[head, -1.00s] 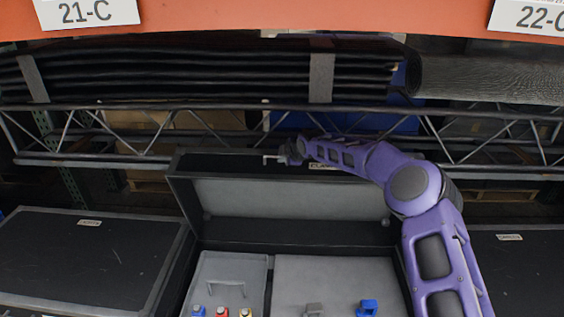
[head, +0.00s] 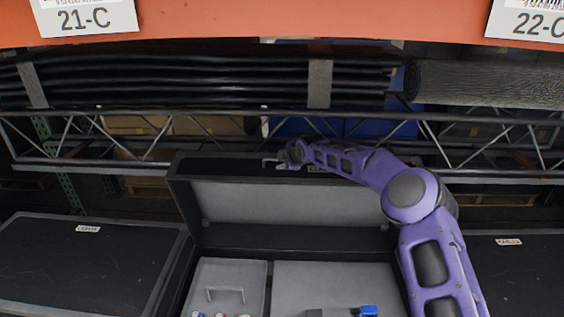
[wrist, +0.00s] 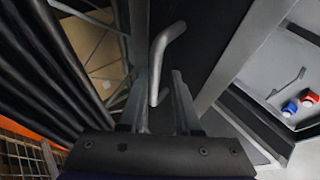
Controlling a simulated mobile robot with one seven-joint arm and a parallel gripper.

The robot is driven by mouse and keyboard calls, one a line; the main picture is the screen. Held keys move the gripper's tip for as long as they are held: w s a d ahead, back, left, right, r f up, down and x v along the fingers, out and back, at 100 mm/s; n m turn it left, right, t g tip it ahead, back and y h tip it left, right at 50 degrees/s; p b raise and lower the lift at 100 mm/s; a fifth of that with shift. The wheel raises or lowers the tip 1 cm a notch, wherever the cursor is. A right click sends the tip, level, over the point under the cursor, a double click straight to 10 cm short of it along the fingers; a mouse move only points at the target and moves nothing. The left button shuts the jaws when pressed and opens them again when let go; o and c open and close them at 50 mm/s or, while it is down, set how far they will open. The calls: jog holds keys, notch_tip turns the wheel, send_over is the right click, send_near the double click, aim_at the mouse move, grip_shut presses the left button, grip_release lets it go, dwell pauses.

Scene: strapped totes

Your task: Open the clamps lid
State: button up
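The clamps lid (head: 290,203) stands raised at the back of the middle tote, its grey inner face towards me and its label partly hidden behind my arm. My gripper (head: 277,162) is at the lid's top edge, left of the label. In the wrist view my gripper (wrist: 160,103) has its two fingers apart, with the lid's bent grey handle (wrist: 168,42) between them. The handle looks nearer the left finger; I cannot tell whether it touches. The tote's grey inner panels (head: 325,281) show below the lid.
Closed black totes stand at the left (head: 80,260) and right (head: 510,270). A shelf beam (head: 100,166) with black rolled material (head: 200,80) runs close behind and above the lid. A blue item (head: 368,311) sits in the open tote.

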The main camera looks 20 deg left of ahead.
jog(key=shift+s+f, duration=0.15)
jog(key=v, duration=1.7)
jog(key=shift+d+r, duration=0.15)
jog(key=shift+r, duration=0.05)
